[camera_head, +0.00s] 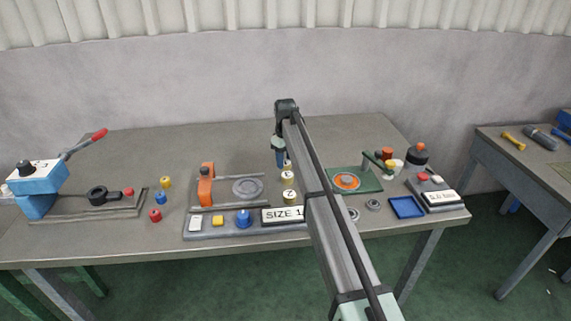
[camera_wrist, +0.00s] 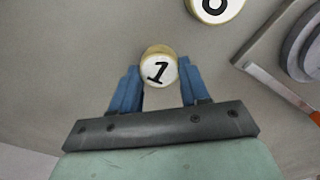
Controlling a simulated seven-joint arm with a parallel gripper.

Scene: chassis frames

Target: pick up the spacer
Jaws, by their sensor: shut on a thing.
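My gripper (camera_wrist: 160,72) has its two blue fingers on either side of a short cream cylinder with a white top marked 1 (camera_wrist: 159,70), and is shut on it. I cannot tell whether the cylinder still touches the table. No label tells which thing is the spacer. In the head view my gripper (camera_head: 281,157) points down over the middle of the table, and the held cylinder is hard to make out there. Two more cream numbered cylinders, a far one (camera_head: 288,175) and a near one (camera_head: 290,196), stand just in front. Another white-topped cylinder (camera_wrist: 215,8) is cut off in the wrist view.
An orange clamp fixture (camera_head: 206,186) with a grey disc (camera_head: 248,187) stands left of my gripper. A green plate with an orange disc (camera_head: 347,181) and a blue tray (camera_head: 406,207) are to the right. A SIZE sign (camera_head: 284,214) is in front. The back of the table is clear.

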